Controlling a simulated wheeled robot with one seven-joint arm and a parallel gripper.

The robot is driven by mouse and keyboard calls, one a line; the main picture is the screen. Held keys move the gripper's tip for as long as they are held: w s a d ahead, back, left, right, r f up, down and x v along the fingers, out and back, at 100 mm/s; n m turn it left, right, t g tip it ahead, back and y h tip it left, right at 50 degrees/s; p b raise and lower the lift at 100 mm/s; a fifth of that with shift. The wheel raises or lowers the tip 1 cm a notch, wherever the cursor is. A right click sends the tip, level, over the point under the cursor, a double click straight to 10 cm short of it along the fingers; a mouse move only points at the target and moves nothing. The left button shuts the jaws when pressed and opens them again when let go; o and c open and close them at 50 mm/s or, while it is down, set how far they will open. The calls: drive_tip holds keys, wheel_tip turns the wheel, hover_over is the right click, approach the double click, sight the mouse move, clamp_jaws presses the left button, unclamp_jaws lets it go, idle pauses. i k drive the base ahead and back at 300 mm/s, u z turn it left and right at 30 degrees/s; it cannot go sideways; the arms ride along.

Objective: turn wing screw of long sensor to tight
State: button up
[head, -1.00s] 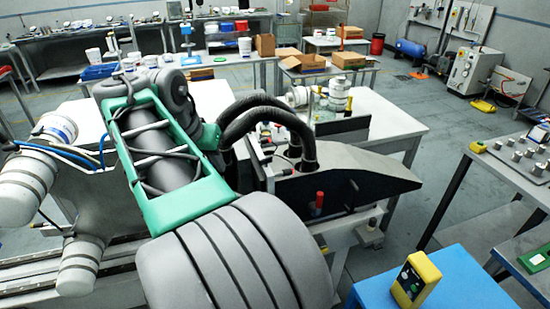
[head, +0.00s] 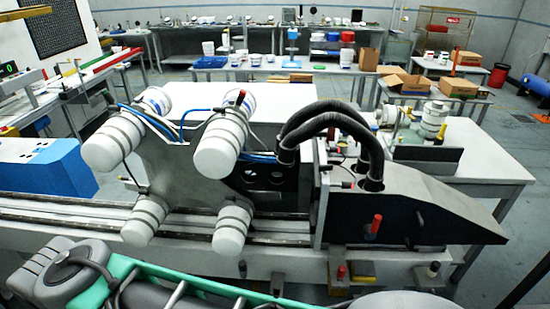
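The machine of the label magazine stands across the middle of the head view. It has a dark wedge-shaped housing (head: 420,205) at the right and a pale plate with several white cylinders (head: 220,140) at the left. A red-topped knob (head: 375,224) stands at the housing's side, and another red-topped part (head: 341,273) sits below it. I cannot make out the long sensor or its wing screw for certain. My green and grey arm crosses the bottom edge, in front of the machine. My gripper is not in view.
Thick black hoses (head: 325,118) arch over the machine into the housing. A long rail (head: 70,213) runs along its front. A blue box (head: 45,168) stands at the left. A white table (head: 490,155) is behind at the right, with open floor beyond it.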

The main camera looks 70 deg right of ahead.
sight(324, 168)
drive_tip(key=u, duration=0.25)
drive_tip(key=i, duration=0.5)
drive_tip(key=z, duration=2.2)
